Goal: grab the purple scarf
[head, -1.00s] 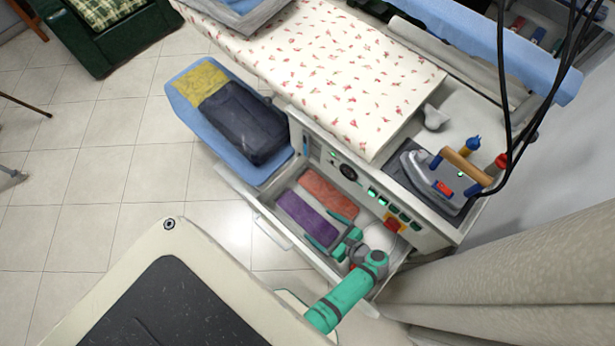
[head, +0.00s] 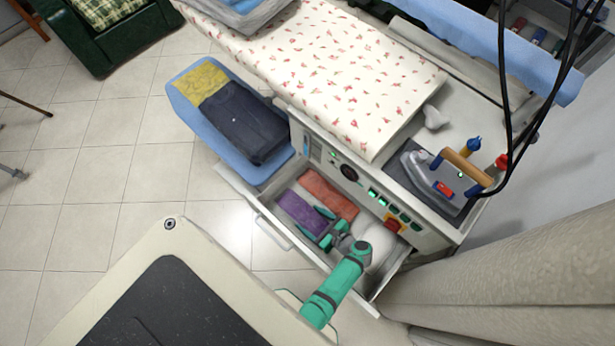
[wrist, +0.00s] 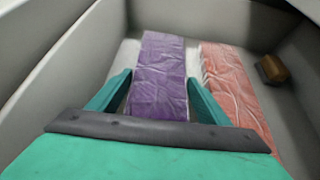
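The purple scarf (head: 297,212) lies folded as a long strip in the open drawer (head: 262,210) under the ironing board. It also shows in the wrist view (wrist: 160,78), running away between my fingers. My gripper (head: 323,227) is inside the drawer at the scarf's near end. In the wrist view my gripper (wrist: 160,88) is open, with one finger on each side of the scarf. The right finger is in the gap between the purple scarf and the red-orange scarf (wrist: 235,90). Whether the fingers touch the cloth, I cannot tell.
The red-orange scarf (head: 328,194) lies parallel to the purple one. A small brown block (wrist: 272,68) is at the drawer's right side. Drawer walls enclose my gripper. A white rounded item (head: 378,248) lies in the drawer's right end. An iron (head: 436,178) stands above.

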